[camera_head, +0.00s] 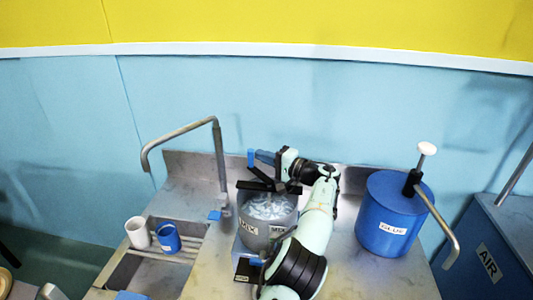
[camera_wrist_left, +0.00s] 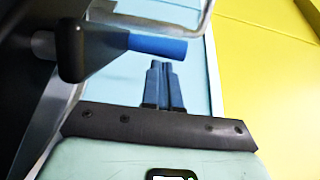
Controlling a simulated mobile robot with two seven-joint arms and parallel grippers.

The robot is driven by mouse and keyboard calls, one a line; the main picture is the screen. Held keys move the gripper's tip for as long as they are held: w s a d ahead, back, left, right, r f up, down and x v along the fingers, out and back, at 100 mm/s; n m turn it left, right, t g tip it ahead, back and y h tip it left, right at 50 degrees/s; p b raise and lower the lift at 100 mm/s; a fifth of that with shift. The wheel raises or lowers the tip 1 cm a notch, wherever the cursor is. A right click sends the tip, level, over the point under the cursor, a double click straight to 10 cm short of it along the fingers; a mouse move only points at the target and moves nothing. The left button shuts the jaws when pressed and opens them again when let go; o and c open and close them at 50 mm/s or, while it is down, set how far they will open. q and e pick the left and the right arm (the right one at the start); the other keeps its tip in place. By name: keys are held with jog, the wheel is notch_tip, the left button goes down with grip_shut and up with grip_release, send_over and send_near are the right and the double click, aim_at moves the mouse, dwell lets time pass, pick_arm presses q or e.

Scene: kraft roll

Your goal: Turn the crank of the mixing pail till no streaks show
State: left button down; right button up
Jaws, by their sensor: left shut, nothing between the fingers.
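The grey mixing pail (camera_head: 250,236), labelled MIX, stands on the steel counter. White streaks show in its blue-grey contents (camera_head: 268,207). A black crank and bar (camera_head: 262,187) cross its top. The crank's blue grip (camera_head: 251,158) stands up at the back; it also shows in the left wrist view (camera_wrist_left: 157,47). My left gripper (camera_head: 260,155) is above the back of the pail, its blue fingers close beside the grip. In the left wrist view the fingers (camera_wrist_left: 164,64) are together and empty, with a small gap to the grip. My right gripper is out of view.
A blue glue pump can (camera_head: 372,230) stands at the right. A steel tap (camera_head: 219,160) rises over the sink at the left, where a white cup (camera_head: 137,232) and a blue cup (camera_head: 168,238) stand. A blue AIR cabinet (camera_head: 470,250) is at far right.

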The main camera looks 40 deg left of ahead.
pick_arm(q)
jog(key=g, duration=0.1)
jog(key=n+g, duration=0.1)
jog(key=shift+s+a+r+n+g+p, duration=0.1)
jog(key=shift+s+a+n+g+p, duration=0.2)
jog(key=shift+s+n+g, duration=0.1)
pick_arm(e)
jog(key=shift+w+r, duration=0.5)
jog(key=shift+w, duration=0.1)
pick_arm(q)
jog(key=shift+s+a, duration=0.1)
jog(key=shift+s, duration=0.2)
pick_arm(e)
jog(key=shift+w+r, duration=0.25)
pick_arm(q)
jog(key=shift+s+a+n+g+h, duration=0.15)
jog(key=shift+s+n+g+h, duration=0.15)
jog(key=shift+n+g+h, duration=0.45)
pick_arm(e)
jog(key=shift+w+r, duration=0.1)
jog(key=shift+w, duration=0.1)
pick_arm(q)
jog(key=shift+s+g, duration=0.15)
jog(key=shift+g, duration=0.3)
